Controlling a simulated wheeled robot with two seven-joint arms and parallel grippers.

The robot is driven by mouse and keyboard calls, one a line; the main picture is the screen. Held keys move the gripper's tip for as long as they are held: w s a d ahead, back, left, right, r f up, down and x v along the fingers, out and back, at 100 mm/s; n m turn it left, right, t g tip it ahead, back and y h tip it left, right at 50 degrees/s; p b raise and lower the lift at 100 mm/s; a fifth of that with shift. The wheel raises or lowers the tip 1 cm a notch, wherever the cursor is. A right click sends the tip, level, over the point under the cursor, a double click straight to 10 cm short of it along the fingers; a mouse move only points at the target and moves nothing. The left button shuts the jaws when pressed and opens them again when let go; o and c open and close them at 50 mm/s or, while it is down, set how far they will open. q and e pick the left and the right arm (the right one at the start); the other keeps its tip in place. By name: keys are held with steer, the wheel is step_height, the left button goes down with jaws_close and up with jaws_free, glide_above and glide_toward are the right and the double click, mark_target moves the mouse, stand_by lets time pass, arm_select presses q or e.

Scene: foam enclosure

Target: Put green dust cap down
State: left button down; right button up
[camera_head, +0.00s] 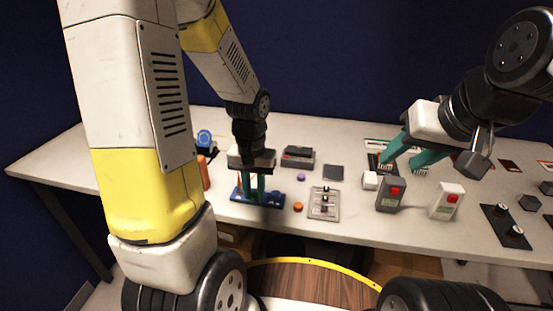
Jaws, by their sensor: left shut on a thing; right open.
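My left gripper (255,186) points down over the blue tray (272,199) at the left middle of the table. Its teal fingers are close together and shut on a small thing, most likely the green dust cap. The cap cannot be made out apart from the similarly coloured fingers. I cannot tell whether it touches the tray. A purple cap (301,177) and an orange cap (298,207) lie on the table to the right of the tray. My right gripper (402,170) is open and empty, above the table behind a grey box with a red button (391,194).
A grey slotted plate (324,203) lies right of the orange cap. A dark grey box (298,156) and a dark square (333,172) lie behind. A white box with a red button (446,200) and a black plate with knobs (505,228) are at right. An orange cylinder (203,172) stands left of the tray.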

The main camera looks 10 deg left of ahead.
arm_select(q)
steer(key=w, duration=0.5)
steer(key=w+f, duration=0.1)
steer(key=w, duration=0.9)
steer(key=shift+w+a+f, duration=0.15)
steer(key=shift+f, duration=1.85)
steer(key=shift+f, duration=0.2)
steer(key=c, duration=1.2)
jaws_free()
steer(key=shift+c, duration=0.2)
